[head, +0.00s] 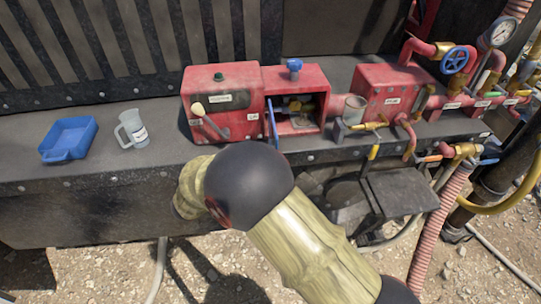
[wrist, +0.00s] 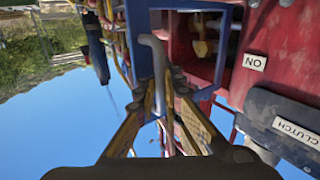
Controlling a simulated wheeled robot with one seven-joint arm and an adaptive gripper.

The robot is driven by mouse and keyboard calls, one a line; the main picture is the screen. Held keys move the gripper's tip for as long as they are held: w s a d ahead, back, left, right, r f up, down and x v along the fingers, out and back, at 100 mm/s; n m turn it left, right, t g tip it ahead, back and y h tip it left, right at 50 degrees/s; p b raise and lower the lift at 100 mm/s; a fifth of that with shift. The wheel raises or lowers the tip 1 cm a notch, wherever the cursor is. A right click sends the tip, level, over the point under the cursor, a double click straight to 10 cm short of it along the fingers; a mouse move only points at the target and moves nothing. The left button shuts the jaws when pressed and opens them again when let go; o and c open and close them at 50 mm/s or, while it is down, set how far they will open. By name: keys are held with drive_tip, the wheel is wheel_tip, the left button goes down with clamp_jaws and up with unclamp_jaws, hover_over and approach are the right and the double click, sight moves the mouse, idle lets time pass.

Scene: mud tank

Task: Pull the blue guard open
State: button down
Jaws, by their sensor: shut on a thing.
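The blue guard (head: 272,124) shows as a thin blue panel, nearly edge-on, at the left edge of the open compartment in the red box. It stands swung out from the box front, and brass fittings show inside. In the wrist view the guard's blue frame (wrist: 222,48) carries a bent grey handle (wrist: 153,45). My gripper (wrist: 160,82) is shut on this handle. In the head view my arm hides the gripper and the guard's lower part.
The red box (head: 222,100) has a lever on its front. A blue tray (head: 68,138) and a clear jug (head: 131,129) stand on the ledge to the left.

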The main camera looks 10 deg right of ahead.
drive_tip(key=shift+a, duration=0.15)
drive_tip(key=c, duration=2)
unclamp_jaws()
drive_tip(key=v, duration=1.2)
